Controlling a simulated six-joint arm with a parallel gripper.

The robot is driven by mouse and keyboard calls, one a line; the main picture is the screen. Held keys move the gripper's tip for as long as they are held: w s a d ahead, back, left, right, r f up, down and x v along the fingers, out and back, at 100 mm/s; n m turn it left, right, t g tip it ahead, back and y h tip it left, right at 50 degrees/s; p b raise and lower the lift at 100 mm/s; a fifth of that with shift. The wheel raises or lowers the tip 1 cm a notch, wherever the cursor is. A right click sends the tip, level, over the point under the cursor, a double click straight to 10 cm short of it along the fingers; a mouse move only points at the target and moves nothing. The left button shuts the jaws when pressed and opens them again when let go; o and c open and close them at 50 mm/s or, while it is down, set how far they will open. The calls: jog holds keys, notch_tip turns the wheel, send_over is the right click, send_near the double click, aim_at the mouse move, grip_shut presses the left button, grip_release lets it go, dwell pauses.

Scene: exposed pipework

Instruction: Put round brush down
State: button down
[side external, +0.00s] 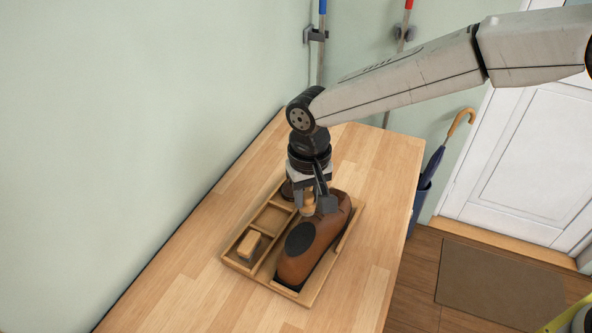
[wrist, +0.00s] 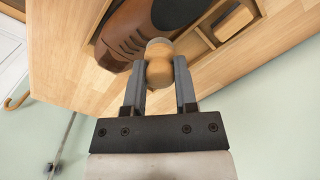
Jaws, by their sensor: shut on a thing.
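My gripper (wrist: 160,88) is shut on the round brush (wrist: 159,68), whose light wooden handle shows between the two fingers in the wrist view. In the side view the brush handle (side external: 308,203) shows below my gripper (side external: 315,200), close beside the brown leather shoe (side external: 320,232). I cannot tell whether the brush touches the shoe or the tray. The shoe lies in the long compartment of a wooden tray (side external: 293,293), with a dark oval patch toward its near end.
A wooden block brush (side external: 249,243) sits in the tray's near left compartment, and the compartment behind it (side external: 272,219) looks empty. The wooden table (side external: 180,293) is clear around the tray. A wall stands along the left. An umbrella (side external: 434,165) stands past the table's right edge.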

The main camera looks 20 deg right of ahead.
jog(key=w+a+f, duration=0.1)
jog(key=w+f, duration=0.1)
jog(key=w+a+f, duration=0.1)
jog(key=w+f, duration=0.1)
jog(key=w+a+f, duration=0.2)
jog(key=w, duration=0.1)
jog(key=shift+w+a+f, duration=0.3)
jog(key=shift+w+f, duration=0.4)
jog(key=shift+f, duration=0.1)
jog(key=shift+f, duration=0.1)
jog(key=shift+w+f, duration=0.1)
jog(key=shift+f, duration=0.05)
jog(key=shift+a+f, duration=0.1)
jog(key=shift+f, duration=1.45)
jog(key=shift+f, duration=0.1)
jog(key=shift+c, duration=2)
grip_release()
